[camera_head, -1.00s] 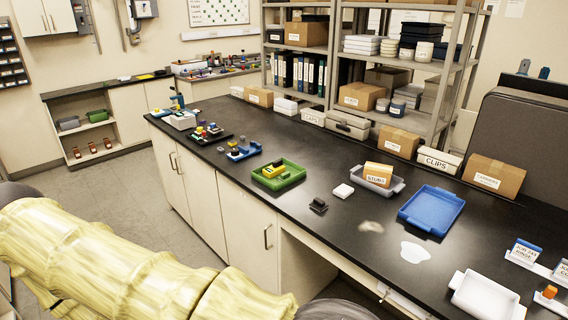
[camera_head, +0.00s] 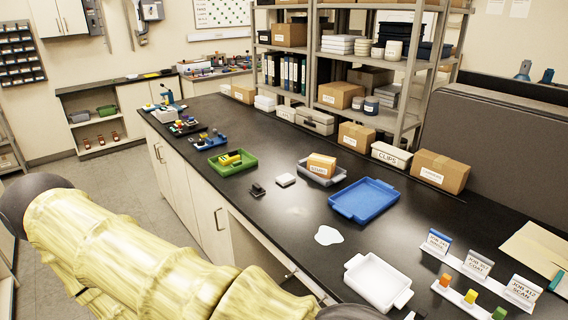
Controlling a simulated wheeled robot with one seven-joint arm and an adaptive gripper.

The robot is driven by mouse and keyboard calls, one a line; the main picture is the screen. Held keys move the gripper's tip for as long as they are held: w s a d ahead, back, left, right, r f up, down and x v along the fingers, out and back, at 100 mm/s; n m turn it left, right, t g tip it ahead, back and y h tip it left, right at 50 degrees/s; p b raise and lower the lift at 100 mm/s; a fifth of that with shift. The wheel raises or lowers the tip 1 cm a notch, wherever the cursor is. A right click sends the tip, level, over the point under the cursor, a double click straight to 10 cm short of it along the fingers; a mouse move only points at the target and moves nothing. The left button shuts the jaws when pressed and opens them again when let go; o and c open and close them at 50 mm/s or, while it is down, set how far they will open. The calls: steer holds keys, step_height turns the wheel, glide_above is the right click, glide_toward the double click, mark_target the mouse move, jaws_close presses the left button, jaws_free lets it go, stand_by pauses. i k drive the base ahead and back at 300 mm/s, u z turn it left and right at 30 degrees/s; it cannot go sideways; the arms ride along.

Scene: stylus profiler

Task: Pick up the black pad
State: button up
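A small black object (camera_head: 257,190), likely the black pad, lies on the dark bench top near its front edge. It is left of a small white block (camera_head: 286,180) and apart from it. It is too small to make out in detail. My yellowish arm crosses the lower left of the view, in front of the bench. My gripper is not in view.
A green tray (camera_head: 226,169) with yellow parts stands left of the black object. A grey tray holding a box, a blue tray (camera_head: 363,201) and a white tray (camera_head: 379,281) stand to the right. A white spill (camera_head: 328,235) and labelled job cards (camera_head: 437,242) are also there.

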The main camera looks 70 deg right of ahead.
mark_target(257, 189)
steer(key=k, duration=0.1)
steer(key=z, duration=1.05)
